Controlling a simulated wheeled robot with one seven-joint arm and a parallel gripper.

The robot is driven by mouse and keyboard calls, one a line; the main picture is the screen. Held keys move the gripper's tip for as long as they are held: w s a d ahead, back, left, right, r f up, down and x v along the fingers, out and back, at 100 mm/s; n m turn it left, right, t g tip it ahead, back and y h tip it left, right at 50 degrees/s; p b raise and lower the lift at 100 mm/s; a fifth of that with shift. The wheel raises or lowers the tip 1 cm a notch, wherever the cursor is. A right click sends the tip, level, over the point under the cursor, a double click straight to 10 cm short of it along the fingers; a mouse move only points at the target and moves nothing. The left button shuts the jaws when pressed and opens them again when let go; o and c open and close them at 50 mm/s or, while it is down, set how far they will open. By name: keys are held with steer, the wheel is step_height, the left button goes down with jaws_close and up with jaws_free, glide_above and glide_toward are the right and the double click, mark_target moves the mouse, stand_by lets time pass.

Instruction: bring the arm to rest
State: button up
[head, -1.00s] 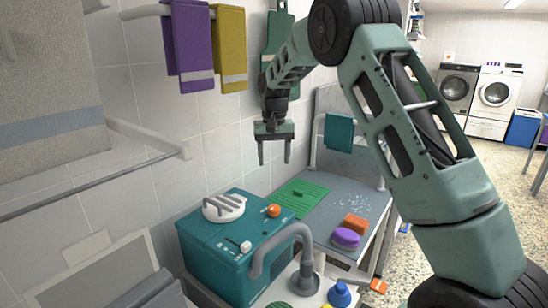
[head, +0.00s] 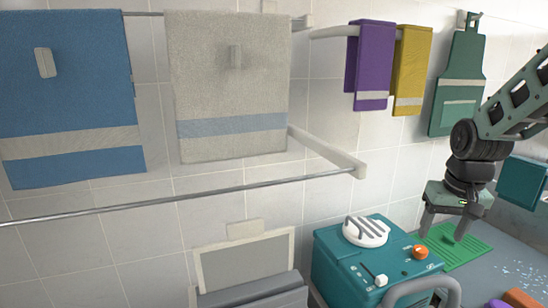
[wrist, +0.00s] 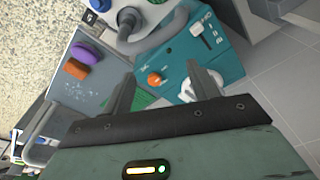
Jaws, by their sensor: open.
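My gripper (head: 443,228) hangs at the right of the head view with its fingers pointing down. It is open, with nothing between its fingers. It is above and to the right of the teal box-shaped machine (head: 345,270), near the green ribbed mat (head: 474,247). In the wrist view the two grey fingers of my gripper (wrist: 165,92) stand apart, with the teal machine (wrist: 208,62) and its orange knob beyond them. My arm is bent, and its upper part runs out of the head view at the right edge.
A blue towel (head: 70,90) and a beige towel (head: 226,90) hang on the wall, with a metal rail (head: 200,198) below. Purple (head: 371,65) and yellow (head: 412,70) towels and a green apron (head: 458,80) hang farther right. A grey curved tap (head: 425,287) rises beside the machine.

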steer(key=s+a+f+n+t, duration=0.15)
steer(key=s+a, duration=0.25)
steer(key=s, duration=0.8)
steer(key=s+a+r+n+g, duration=0.1)
steer(key=s+a+n+g, duration=0.2)
steer(key=s+a+n, duration=0.5)
steer(key=s+a, duration=0.5)
steer(key=a, duration=0.4)
steer(key=shift+s+a+y, duration=0.3)
steer(key=shift+s+a, duration=0.1)
steer(key=shift+d, duration=0.1)
